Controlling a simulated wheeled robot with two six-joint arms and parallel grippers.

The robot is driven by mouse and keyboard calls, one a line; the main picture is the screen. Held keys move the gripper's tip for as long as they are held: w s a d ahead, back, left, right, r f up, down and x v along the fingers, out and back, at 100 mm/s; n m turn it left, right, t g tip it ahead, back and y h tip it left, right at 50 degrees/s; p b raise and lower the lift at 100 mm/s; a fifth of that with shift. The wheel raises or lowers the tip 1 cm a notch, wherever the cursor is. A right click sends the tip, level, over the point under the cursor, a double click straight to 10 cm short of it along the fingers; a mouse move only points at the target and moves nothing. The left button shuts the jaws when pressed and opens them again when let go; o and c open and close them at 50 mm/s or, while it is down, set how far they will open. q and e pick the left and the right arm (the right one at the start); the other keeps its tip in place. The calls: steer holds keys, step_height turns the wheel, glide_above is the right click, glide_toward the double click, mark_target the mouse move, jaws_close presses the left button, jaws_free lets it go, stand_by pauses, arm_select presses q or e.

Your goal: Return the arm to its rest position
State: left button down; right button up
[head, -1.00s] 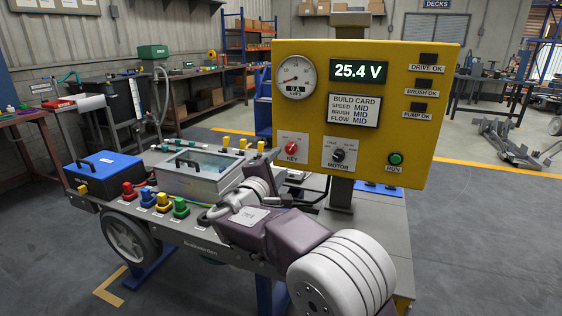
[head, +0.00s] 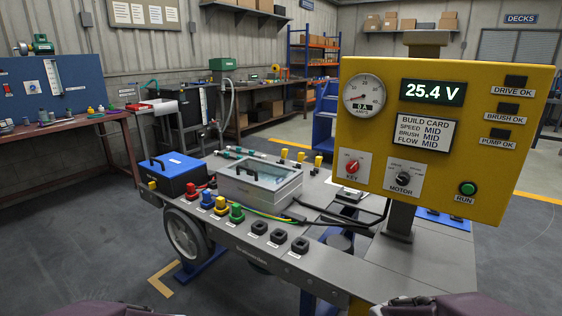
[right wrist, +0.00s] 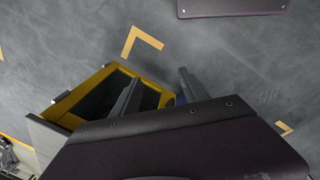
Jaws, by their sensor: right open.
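In the right wrist view my right gripper (right wrist: 158,92) shows two dark fingers standing apart with nothing seen between them. It points toward the grey floor, and a yellow-edged dark open box (right wrist: 62,106) lies behind its left finger. In the head view only purple arm links of mine show at the bottom edge, left and right. Neither gripper shows there, and my left gripper is in neither current view.
A grey chassis cart (head: 345,268) stands ahead, carrying a blue box (head: 180,178), a clear-lidded case (head: 262,187), coloured connectors and black sockets. A yellow panel (head: 455,125) reading 25.4 V rises at its right. A workbench (head: 60,130) stands at the left; grey floor lies between.

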steer(key=a+r+m+p, duration=0.1)
steer(key=a+r+p, duration=0.1)
steer(key=r+p, duration=1.3)
steer(key=a+r+m+y+p, duration=0.1)
steer(key=r+p, duration=1.4)
steer(key=p, duration=0.2)
steer(key=shift+s+a+r+t+y, duration=0.15)
steer(key=shift+a+r+t+y, duration=0.15)
steer(key=shift+a+r, duration=0.1)
